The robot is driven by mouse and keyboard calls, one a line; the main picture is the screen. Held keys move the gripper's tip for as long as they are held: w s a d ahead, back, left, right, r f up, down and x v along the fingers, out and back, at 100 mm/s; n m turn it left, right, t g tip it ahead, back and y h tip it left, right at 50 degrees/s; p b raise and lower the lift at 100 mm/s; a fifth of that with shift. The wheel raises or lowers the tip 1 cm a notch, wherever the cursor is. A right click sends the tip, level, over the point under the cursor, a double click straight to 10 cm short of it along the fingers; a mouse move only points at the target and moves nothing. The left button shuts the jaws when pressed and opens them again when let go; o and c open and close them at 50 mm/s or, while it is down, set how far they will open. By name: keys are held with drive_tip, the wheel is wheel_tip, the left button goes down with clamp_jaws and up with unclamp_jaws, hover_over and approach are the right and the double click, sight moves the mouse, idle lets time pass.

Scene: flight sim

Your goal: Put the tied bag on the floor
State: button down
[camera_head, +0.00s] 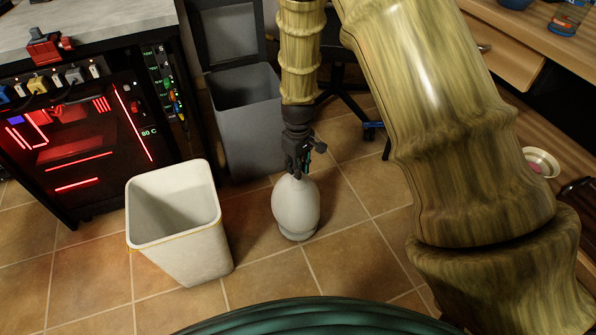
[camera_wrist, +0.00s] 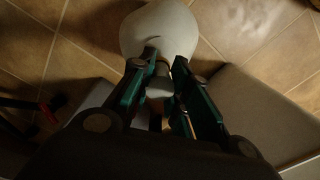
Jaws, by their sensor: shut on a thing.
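The tied bag (camera_head: 296,205) is a white, rounded bag with a narrow neck at its top. It is upright, at or just above the tiled floor (camera_head: 345,255); I cannot tell whether it touches. My gripper (camera_head: 298,170) points down from above and is shut on the bag's neck. In the wrist view, the bag (camera_wrist: 158,32) shows beyond the fingertips, and the gripper (camera_wrist: 160,68) has its two green-sided fingers on either side of the neck. The bag's underside is hidden.
An open white bin (camera_head: 185,235) stands left of the bag. A grey bin (camera_head: 245,120) with a raised lid stands behind. A dark cabinet with red lights (camera_head: 80,150) is at the left. A wooden desk (camera_head: 510,60) is at the right. Bare tiles lie right of the bag.

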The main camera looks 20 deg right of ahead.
drive_tip(key=shift+f, duration=0.3)
drive_tip(key=c, duration=1.3)
unclamp_jaws()
drive_tip(key=shift+c, duration=0.2)
wheel_tip(320, 180, up, 12)
drive_tip(key=p, duration=0.6)
drive_tip(key=s+d+f+m, duration=0.2)
drive_tip(key=s+f, duration=1.3)
drive_tip(key=f, duration=0.2)
drive_tip(key=s+f+m, duration=0.1)
drive_tip(key=s+f, duration=0.3)
drive_tip(key=s, duration=0.6)
drive_tip(key=s+a+f+m, duration=0.1)
drive_tip(key=s+f, duration=0.3)
drive_tip(key=s, duration=0.7)
drive_tip(key=shift+s+a+m, duration=0.25)
drive_tip(key=shift+a+m, duration=0.05)
drive_tip(key=shift+m, duration=0.3)
